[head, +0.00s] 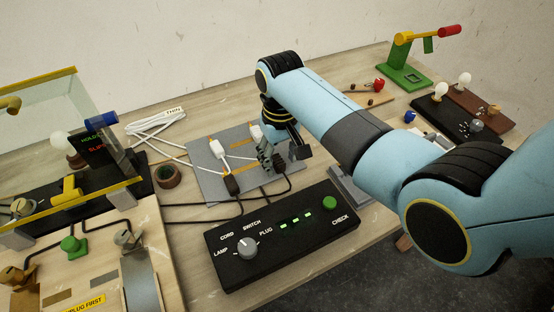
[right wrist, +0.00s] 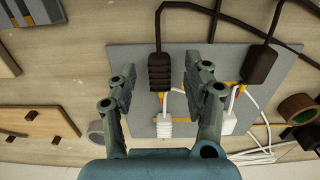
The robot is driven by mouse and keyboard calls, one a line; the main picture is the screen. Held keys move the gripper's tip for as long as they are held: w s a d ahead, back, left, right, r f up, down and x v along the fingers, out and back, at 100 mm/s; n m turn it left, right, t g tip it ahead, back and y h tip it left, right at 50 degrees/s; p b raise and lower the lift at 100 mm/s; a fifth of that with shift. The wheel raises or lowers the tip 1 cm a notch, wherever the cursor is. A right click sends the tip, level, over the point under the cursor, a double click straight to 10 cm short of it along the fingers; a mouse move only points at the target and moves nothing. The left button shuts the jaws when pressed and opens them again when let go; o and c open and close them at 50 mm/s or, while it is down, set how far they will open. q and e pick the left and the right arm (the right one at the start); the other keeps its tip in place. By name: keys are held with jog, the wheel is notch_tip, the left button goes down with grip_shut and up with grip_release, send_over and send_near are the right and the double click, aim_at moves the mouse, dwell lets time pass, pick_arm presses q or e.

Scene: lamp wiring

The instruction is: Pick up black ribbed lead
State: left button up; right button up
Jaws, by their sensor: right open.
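The black ribbed lead (right wrist: 160,70) ends in a ribbed black connector on the grey board (right wrist: 125,65); its cable runs up and away in the right wrist view. In the head view this connector (head: 282,169) is partly behind my gripper. My right gripper (right wrist: 158,80) is open, with one finger to each side of the ribbed connector and visible gaps. It also shows in the head view (head: 284,156), over the board's right part. A second, smoother black connector (right wrist: 260,64) lies to the right. My left gripper is not in view.
A white ribbed connector (right wrist: 162,127) and another white connector (right wrist: 228,123) lie close by the fingers. A black control box (head: 282,235) stands in front of the board. A cork-like ring (head: 168,177) and a coiled white cable (head: 157,123) are left.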

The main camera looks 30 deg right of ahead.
jog(key=shift+f, duration=0.65)
jog(key=c, duration=0.6)
grip_shut()
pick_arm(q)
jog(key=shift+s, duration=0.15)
